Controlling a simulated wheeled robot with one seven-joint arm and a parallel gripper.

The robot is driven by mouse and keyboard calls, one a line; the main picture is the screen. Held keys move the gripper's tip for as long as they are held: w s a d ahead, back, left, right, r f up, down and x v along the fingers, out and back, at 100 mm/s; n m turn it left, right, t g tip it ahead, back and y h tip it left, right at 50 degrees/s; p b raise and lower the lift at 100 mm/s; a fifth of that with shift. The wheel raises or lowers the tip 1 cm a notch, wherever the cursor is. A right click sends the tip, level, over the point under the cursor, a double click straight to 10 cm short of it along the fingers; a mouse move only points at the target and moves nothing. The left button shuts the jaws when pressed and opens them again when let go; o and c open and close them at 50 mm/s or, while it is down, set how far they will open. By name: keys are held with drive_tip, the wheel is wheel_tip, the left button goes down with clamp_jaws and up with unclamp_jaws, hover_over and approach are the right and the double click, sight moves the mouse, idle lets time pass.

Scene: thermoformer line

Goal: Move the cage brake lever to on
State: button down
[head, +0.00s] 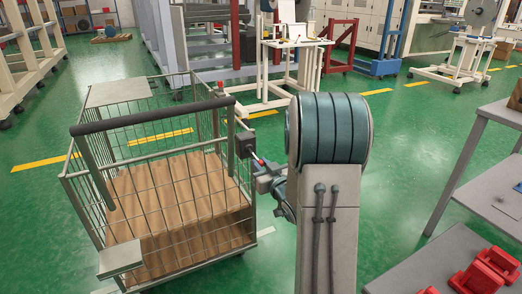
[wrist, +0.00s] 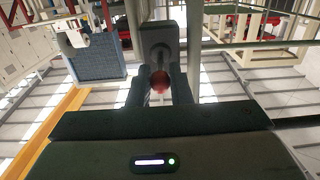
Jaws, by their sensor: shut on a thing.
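The wire cage cart (head: 165,150) with a wooden floor stands left of my arm in the head view. On its right side is a grey brake housing (head: 245,144) with a short metal lever (head: 255,156) that ends in a red knob. In the wrist view the housing (wrist: 160,38) is straight ahead and the red knob (wrist: 160,82) sits between the two dark fingers. My gripper (head: 265,172) is shut on the lever at its knob end; it also shows in the wrist view (wrist: 160,90). Any on or off marking is not readable.
A white workstation (head: 290,65) stands behind the cart. A grey table (head: 490,160) and a lower surface with red parts (head: 485,272) are at right. Green floor is open between my arm and the right table.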

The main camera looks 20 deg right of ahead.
drive_tip(key=shift+w+f+b, duration=0.25)
drive_tip(key=shift+f+b, duration=0.85)
drive_tip(key=shift+f, duration=0.3)
drive_tip(key=shift+w+f+b, duration=0.15)
drive_tip(key=shift+f+b, duration=0.25)
drive_tip(key=shift+b, duration=0.1)
drive_tip(key=c, duration=1.2)
unclamp_jaws()
drive_tip(key=shift+w+r, duration=0.1)
drive_tip(key=shift+c, duration=0.2)
drive_tip(key=s+b, duration=0.1)
drive_tip(key=s, duration=0.6)
drive_tip(key=shift+s+d+r, duration=0.1)
